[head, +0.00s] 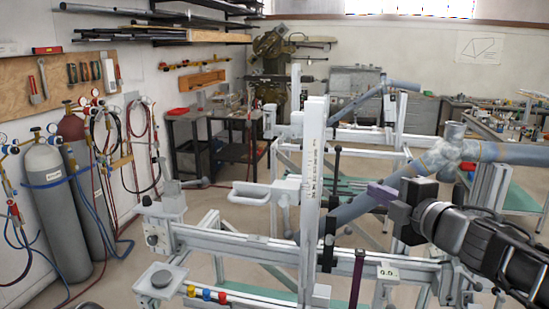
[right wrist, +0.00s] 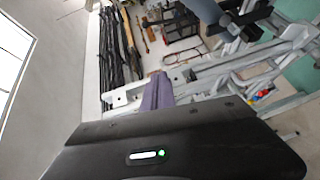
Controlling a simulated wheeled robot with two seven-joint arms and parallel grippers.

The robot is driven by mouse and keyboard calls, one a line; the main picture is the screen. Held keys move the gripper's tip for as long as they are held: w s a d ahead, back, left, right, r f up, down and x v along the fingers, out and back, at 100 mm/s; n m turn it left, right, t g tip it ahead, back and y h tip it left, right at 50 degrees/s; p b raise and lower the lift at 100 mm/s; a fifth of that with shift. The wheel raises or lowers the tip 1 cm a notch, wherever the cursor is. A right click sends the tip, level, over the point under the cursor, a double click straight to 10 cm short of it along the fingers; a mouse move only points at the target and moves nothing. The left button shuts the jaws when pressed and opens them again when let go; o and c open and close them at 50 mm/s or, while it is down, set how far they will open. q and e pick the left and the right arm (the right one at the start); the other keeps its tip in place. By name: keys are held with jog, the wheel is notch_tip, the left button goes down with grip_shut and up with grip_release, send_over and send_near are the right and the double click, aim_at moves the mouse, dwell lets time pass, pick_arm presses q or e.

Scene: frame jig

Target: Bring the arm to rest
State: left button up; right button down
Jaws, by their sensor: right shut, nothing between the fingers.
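My right arm comes in from the right in the head view. Its gripper (head: 380,193), with purple fingers, is shut and empty. It is near the grey-blue frame tubes (head: 364,203) of the jig; I cannot tell the gap between them. The purple fingers (right wrist: 158,92) also show in the right wrist view, together, with nothing held.
The pale metal frame jig (head: 250,247) fills the middle, with a tall upright post (head: 312,170) left of my right gripper. Gas cylinders (head: 55,205) stand at the left wall. Bare floor lies between cylinders and jig.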

jog(key=s+a+f+m+g, duration=0.25)
jog(key=f+m, duration=0.35)
jog(key=f, duration=0.7)
jog(key=s+a+f+m+g+h, duration=0.1)
jog(key=a+f+m+g, duration=0.15)
jog(key=f+m, duration=0.75)
jog(key=s+a+f+m+g, duration=0.2)
jog(key=a+f, duration=0.1)
jog(key=f, duration=1.4)
jog(key=s+a+f+m+g, duration=0.2)
jog(key=s+f+g, duration=0.2)
jog(key=s+f, duration=0.8)
jog(key=s+a+f+m+g, duration=0.2)
jog(key=s+a+f+g, duration=0.1)
jog(key=s+f, duration=0.8)
jog(key=s+g, duration=0.1)
jog(key=s, duration=0.3)
jog(key=shift+s+a+f+m+h, duration=0.2)
jog(key=shift+s+f+m+h, duration=0.1)
jog(key=shift+s+f+m, duration=0.1)
jog(key=shift+r, duration=0.1)
